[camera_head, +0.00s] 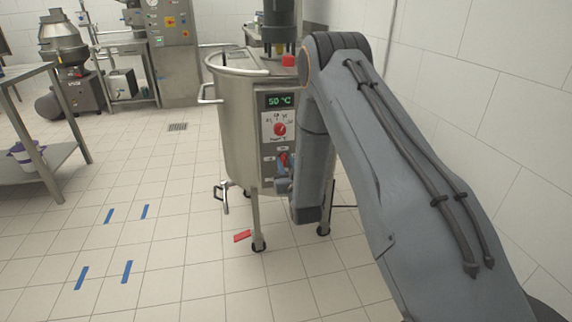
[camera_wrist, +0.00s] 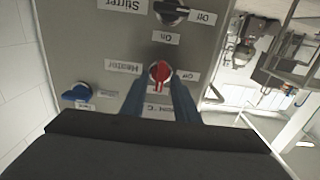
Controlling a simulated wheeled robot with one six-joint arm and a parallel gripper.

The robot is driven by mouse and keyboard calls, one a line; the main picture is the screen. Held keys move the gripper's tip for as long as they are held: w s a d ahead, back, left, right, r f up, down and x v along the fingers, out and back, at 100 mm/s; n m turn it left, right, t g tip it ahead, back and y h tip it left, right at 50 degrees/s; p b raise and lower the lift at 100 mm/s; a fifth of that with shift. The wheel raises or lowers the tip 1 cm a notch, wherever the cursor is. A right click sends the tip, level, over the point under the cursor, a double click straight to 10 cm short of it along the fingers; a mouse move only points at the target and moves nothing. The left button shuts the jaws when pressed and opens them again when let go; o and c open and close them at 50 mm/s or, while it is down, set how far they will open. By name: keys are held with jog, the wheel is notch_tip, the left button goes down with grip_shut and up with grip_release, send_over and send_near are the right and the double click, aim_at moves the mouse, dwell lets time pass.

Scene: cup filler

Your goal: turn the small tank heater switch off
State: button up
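The small tank (camera_head: 232,130) is a steel vessel on wheeled legs, with a control panel on its side. Its red heater switch (camera_wrist: 160,72) shows upside down in the wrist view, with a "Heater" label to its left and an "Off" label to its right. The switch handle stands roughly upright in that picture, slightly tilted, not turned toward "Off". My gripper (camera_wrist: 157,87) is open, with one blue-grey finger on each side of the switch's lower part. I cannot tell whether the fingers touch it. In the head view, my gripper (camera_head: 284,174) is at the panel.
A black stirrer switch (camera_wrist: 172,12) and a blue knob (camera_wrist: 77,92) are near the heater switch. The panel also has a larger red dial (camera_head: 280,130) and a display (camera_head: 279,101) reading 50 °C. A steel table (camera_head: 40,160) stands at left. The floor before the tank is mostly clear.

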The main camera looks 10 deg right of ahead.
grip_shut()
jog(key=shift+n, duration=0.3)
jog(key=n, duration=0.3)
jog(key=shift+n+p, duration=0.3)
jog(key=shift+p, duration=0.1)
jog(key=n, duration=0.3)
jog(key=shift+a+n+p, duration=0.15)
jog(key=shift+n+p, duration=0.15)
jog(key=n, duration=0.5)
jog(key=shift+f+p, duration=0.15)
jog(key=shift+p, duration=0.2)
jog(key=shift+f+n, duration=0.15)
jog(key=shift+n, duration=2.35)
